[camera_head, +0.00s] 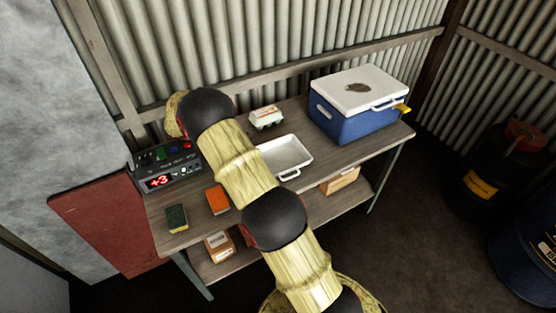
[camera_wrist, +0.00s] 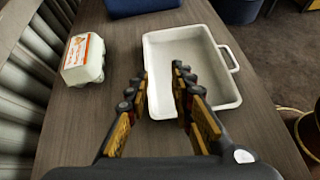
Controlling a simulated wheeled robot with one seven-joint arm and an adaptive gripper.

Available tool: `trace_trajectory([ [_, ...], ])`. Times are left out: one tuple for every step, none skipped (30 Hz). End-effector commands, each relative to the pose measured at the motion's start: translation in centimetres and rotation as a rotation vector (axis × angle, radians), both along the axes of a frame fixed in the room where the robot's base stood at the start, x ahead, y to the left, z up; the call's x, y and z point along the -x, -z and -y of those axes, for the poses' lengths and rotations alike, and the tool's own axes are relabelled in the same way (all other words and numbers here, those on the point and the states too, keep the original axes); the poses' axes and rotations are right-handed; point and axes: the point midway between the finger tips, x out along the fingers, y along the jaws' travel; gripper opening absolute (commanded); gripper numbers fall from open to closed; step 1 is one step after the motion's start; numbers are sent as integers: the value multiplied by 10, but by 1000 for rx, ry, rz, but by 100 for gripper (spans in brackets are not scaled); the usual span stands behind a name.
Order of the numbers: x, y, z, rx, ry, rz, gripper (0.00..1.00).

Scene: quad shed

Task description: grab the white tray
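The white tray (camera_head: 296,158) is a shallow rectangular dish with a small loop handle at its near end, on the wooden table. My arm covers its left part in the head view. In the wrist view the white tray (camera_wrist: 228,100) fills the middle, with a handle on its right side. My gripper (camera_wrist: 161,72) is open, its two black and yellow fingers apart over the tray's near left part. Nothing is held between them. Whether a finger touches the tray, I cannot tell. In the head view my gripper is hidden behind my arm.
An egg carton (camera_head: 267,117) stands behind the tray. A blue cooler (camera_head: 348,122) with a white lid is to the right. A device with a red display (camera_head: 166,168), an orange item (camera_head: 217,199) and a green sponge-like block (camera_head: 177,218) lie to the left. The table's front right is clear.

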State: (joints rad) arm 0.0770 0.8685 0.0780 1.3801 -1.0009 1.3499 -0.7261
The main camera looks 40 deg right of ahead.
Motion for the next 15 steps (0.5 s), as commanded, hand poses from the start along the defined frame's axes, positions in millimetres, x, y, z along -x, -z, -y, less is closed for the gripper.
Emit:
trace_trajectory([
  [-5,19,7,21,-19,-48,24],
  [-7,28,10,34,-32,-73,24],
  [-11,39,15,48,-47,-104,24],
  [-13,46,18,59,-57,-125,24],
  [-14,53,20,68,-66,-144,24],
  [-16,61,24,79,-76,-166,24],
  [-17,65,25,84,-83,-178,24],
  [-17,70,27,91,-89,-190,24],
  [-19,73,29,97,-95,-202,24],
  [-19,76,30,100,-99,-210,24],
  [-19,78,31,103,-101,-216,24],
  [-19,81,32,106,-102,-222,24],
  [-19,82,34,107,-103,-224,24],
  [-18,83,36,108,-104,-227,24],
  [-17,85,40,109,-105,-228,24],
])
